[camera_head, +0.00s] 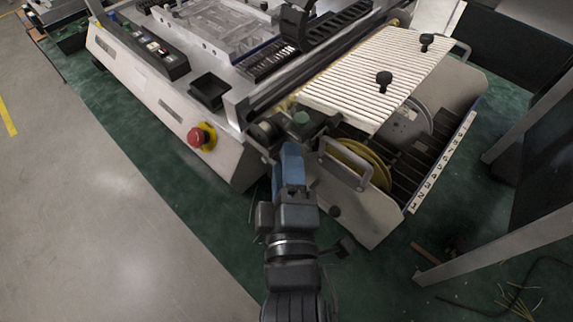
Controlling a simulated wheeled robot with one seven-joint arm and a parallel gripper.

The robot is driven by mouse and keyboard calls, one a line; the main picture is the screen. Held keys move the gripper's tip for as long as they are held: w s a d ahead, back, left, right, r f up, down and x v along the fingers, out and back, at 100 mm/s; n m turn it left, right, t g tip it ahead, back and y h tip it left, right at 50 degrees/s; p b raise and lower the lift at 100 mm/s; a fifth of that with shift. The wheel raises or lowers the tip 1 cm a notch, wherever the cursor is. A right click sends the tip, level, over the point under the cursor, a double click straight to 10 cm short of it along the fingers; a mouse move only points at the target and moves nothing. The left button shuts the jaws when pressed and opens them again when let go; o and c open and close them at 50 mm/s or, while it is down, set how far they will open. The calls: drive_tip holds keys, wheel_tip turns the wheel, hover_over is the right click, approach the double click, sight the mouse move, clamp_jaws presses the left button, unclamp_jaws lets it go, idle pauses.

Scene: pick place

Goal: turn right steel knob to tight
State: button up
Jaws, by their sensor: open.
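My gripper (290,150) reaches up from the bottom middle of the head view, its blue end at the near corner of a large machine. Its jaws are open, but the gap between the fingers is hard to make out from above. Just beyond the tip is a round greenish-grey knob-like part (301,118), with a dark round metal part (264,130) to its left. I cannot tell which of these is the right steel knob, nor whether my gripper touches either. The area directly under my gripper is hidden.
A red emergency button (197,136) on a yellow base sits left of my gripper. A grey handle (346,165) and yellow wheel (362,160) are close on the right. A slatted plate (355,75) carries two black knobs. Open floor (90,220) lies left.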

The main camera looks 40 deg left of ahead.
drive_tip(key=shift+c, duration=0.2)
clamp_jaws()
drive_tip(key=m+b, duration=0.1)
drive_tip(key=b, duration=0.2)
drive_tip(key=shift+f+t+y+b, duration=0.3)
drive_tip(key=shift+f+b, duration=0.05)
drive_tip(key=shift+b, duration=0.05)
drive_tip(key=shift+r, duration=0.1)
drive_tip(key=shift+o, duration=0.2)
unclamp_jaws()
drive_tip(key=shift+r, duration=0.1)
drive_tip(key=shift+s, duration=0.15)
drive_tip(key=b+v, duration=0.1)
drive_tip(key=v, duration=0.6)
drive_tip(key=shift+s+d, duration=0.2)
drive_tip(key=shift+s, duration=0.05)
